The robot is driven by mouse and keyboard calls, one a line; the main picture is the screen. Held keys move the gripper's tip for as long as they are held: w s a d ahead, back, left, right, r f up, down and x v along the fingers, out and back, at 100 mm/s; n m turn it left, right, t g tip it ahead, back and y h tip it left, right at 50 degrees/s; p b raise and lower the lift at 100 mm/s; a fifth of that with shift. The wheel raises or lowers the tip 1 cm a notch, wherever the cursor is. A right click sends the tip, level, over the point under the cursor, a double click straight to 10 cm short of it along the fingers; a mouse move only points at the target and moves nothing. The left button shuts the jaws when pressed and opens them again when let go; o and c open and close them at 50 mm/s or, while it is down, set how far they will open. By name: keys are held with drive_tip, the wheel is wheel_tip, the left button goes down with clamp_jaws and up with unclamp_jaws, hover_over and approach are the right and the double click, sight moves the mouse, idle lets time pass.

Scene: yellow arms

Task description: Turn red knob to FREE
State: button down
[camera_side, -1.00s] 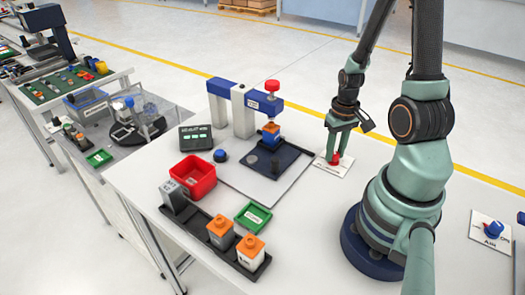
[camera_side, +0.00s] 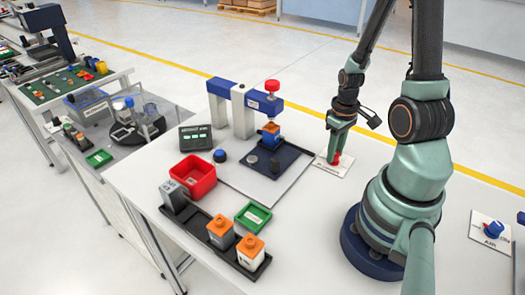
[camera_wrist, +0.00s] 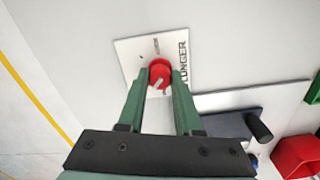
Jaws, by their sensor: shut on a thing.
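The red knob (camera_wrist: 160,72) sits on a white label plate (camera_wrist: 128,52) marked PLUNGER, with a pale pointer line on its top. In the side view the red knob (camera_side: 336,159) shows only partly below my fingers, on its plate (camera_side: 322,166) at the right of the bench. My gripper (camera_wrist: 161,82) has its two green fingers on either side of the knob, shut on it. In the side view my gripper (camera_side: 338,150) reaches down onto the knob from above. The smaller words on the plate are too small to read.
A blue press frame (camera_side: 245,98) with a red top knob stands left of my gripper, over a dark blue base (camera_side: 290,158). A red bin (camera_side: 193,176) and a green tray (camera_side: 253,217) lie further left. A blue knob (camera_side: 493,229) on a plate marked AIR is at the right.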

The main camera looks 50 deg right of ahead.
drive_tip(key=c, duration=0.6)
unclamp_jaws()
drive_tip(key=shift+r, duration=0.15)
wheel_tip(320, 180, up, 12)
drive_tip(key=shift+f, duration=0.1)
drive_tip(key=shift+w, duration=0.1)
drive_tip(key=w+a+r+n+t, duration=0.1)
drive_tip(key=w+a+r+t, duration=0.1)
drive_tip(key=a, duration=0.4)
drive_tip(key=w+a+r+n+t, duration=0.1)
drive_tip(key=w+a+r, duration=0.3)
drive_tip(key=a+r, duration=0.1)
drive_tip(key=w+a+r+t, duration=0.2)
drive_tip(key=a+r, duration=0.2)
drive_tip(key=a, duration=0.2)
drive_tip(key=shift+w+a+r+n+t, duration=0.25)
drive_tip(key=shift+w+a+n+t, duration=0.05)
drive_tip(key=shift+w+n, duration=0.1)
